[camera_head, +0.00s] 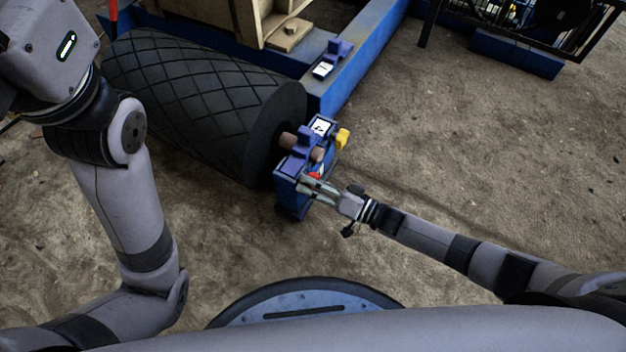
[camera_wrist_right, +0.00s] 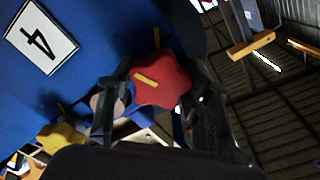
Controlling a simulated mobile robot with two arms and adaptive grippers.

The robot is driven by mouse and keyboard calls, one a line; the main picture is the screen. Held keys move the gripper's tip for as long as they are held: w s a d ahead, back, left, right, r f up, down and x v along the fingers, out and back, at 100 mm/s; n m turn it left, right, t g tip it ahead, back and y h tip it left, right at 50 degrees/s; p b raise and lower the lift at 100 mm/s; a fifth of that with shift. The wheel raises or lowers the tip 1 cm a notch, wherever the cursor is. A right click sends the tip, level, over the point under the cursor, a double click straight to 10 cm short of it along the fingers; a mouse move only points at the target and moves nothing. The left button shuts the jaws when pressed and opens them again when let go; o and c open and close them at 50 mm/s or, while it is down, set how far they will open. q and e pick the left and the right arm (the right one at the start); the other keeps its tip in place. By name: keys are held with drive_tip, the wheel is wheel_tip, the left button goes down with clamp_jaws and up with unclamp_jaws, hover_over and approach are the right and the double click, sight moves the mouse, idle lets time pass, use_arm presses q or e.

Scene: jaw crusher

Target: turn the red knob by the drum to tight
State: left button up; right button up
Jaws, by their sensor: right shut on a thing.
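The red knob (camera_wrist_right: 160,82) is star-shaped with a yellow stripe on its face. In the right wrist view it sits between the two fingers of my right gripper (camera_wrist_right: 163,105), which is shut on it. In the head view only a little of the red knob (camera_head: 314,175) shows, at my right gripper's tips (camera_head: 305,185). The knob is on a blue bracket (camera_head: 291,195) at the end of the black drum (camera_head: 200,100). A yellow stripe (camera_wrist_right: 156,38) also shows on the blue surface above the knob. My left arm is at the left; its gripper is out of view.
A yellow knob (camera_head: 343,138) is on the far side of the bracket; it also shows in the right wrist view (camera_wrist_right: 62,137). A white plate with a black mark (camera_wrist_right: 41,38) is on the blue surface. Open dirt ground lies right of the bracket.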

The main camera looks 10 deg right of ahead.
drive_tip(key=m, duration=0.5)
drive_tip(key=shift+m, duration=0.3)
drive_tip(key=m, duration=0.4)
drive_tip(key=shift+m, duration=0.4)
drive_tip(key=o, duration=1.1)
drive_tip(key=shift+o, duration=0.2)
drive_tip(key=shift+s+d, duration=0.1)
drive_tip(key=v, duration=1.1)
drive_tip(key=shift+s+d, duration=0.2)
drive_tip(key=shift+d, duration=0.15)
